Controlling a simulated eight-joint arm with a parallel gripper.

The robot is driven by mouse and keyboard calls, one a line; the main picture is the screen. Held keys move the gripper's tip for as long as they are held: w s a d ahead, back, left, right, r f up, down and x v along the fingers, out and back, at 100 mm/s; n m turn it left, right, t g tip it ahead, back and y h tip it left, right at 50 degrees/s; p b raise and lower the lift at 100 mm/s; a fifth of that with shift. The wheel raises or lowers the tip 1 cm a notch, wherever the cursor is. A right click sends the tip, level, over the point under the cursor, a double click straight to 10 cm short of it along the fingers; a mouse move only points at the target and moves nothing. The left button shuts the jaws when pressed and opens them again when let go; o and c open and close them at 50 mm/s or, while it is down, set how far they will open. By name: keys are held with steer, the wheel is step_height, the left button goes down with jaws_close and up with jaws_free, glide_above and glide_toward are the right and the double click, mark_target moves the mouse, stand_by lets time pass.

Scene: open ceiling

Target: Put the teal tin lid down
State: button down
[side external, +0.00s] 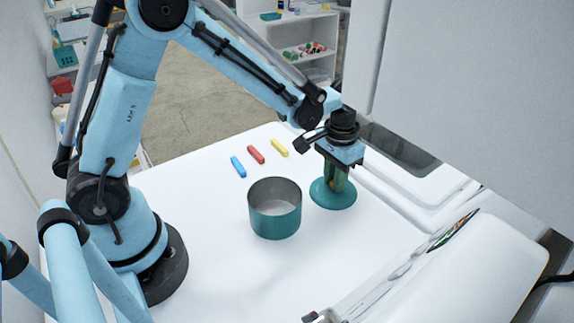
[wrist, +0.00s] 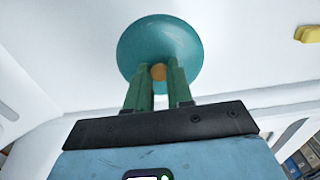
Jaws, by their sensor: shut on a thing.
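The teal tin lid (side external: 334,197) is a round disc with an orange-tan knob (wrist: 158,72) at its middle. In the side view it is at or just above the white table, to the right of the tin; I cannot tell if it touches. My gripper (side external: 336,178) points down over the lid, its green fingers shut on the knob. In the wrist view the lid (wrist: 160,38) shows beyond the fingertips (wrist: 159,76). The teal tin (side external: 275,220) stands upright and open on the table, and it looks empty inside.
Blue (side external: 238,167), red (side external: 256,155) and yellow (side external: 280,148) sticks lie on the table behind the tin. The yellow one also shows in the wrist view (wrist: 308,34). A grey-white ledge (side external: 400,185) borders the table at right. The table in front of the tin is clear.

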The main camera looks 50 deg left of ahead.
steer(key=c, duration=1)
jaws_free()
steer(key=shift+f, duration=0.1)
step_height(320, 180, up, 12)
steer(key=shift+s+a+r+t, duration=0.1)
steer(key=shift+s+a+t, duration=0.95)
steer(key=shift+s, duration=0.95)
steer(key=shift+s+a+r+t, duration=0.1)
steer(key=shift+s+a+t, duration=0.5)
steer(key=shift+s+t, duration=1.1)
steer(key=shift+s+a+r+t, duration=0.1)
steer(key=shift+s+a+t, duration=0.75)
steer(key=shift+s, duration=1.5)
